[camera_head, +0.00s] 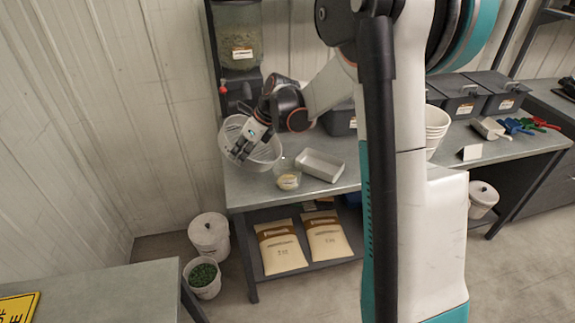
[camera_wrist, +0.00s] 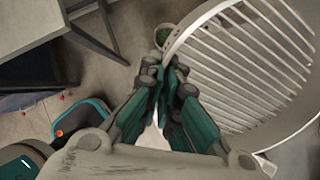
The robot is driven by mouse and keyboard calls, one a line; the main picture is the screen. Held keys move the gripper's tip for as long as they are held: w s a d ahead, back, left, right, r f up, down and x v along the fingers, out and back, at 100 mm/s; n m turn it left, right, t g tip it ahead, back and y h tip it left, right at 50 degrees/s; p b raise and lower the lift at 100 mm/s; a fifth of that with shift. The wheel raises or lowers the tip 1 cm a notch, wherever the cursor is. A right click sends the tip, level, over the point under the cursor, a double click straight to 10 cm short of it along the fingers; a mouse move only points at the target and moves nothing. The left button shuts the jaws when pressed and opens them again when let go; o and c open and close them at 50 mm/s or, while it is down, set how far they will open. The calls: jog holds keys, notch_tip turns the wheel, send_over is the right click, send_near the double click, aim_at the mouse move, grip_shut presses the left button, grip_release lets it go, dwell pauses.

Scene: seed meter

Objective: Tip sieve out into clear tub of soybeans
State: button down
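The white sieve (camera_head: 266,155) is a round pan with a slatted bottom. My gripper (camera_head: 246,148) is shut on its rim and holds it up at the bench's left end, partly beyond the edge. In the wrist view the sieve's slats (camera_wrist: 250,70) fill the right side, with the gripper's fingers (camera_wrist: 168,75) at its rim. I see no beans on the visible slats. The sieve looks tilted, but I cannot tell how far. The clear tub (camera_head: 288,177), with pale yellow soybeans low inside, stands on the bench right of and below the sieve.
A white tray (camera_head: 320,165) stands just right of the tub. A hopper (camera_head: 238,50) rises behind the sieve. Grey lidded bins (camera_head: 460,98) and stacked white buckets (camera_head: 436,125) stand farther right. A bucket of green stuff (camera_head: 203,277) is on the floor below.

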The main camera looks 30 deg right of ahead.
jog(key=shift+w+a+f+g+h+b, duration=0.6)
jog(key=shift+a+f+h+b, duration=0.35)
jog(key=shift+f, duration=1.1)
jog(key=shift+w+a+f+g+h+b, duration=0.65)
jog(key=shift+a+f+b, duration=0.4)
jog(key=shift+f, duration=0.95)
jog(key=shift+w+a+f+g+h+b, duration=0.45)
jog(key=shift+w+a+f+h+b, duration=0.5)
jog(key=shift+f, duration=1.1)
jog(key=shift+s+d, duration=0.1)
jog(key=shift+s, duration=0.15)
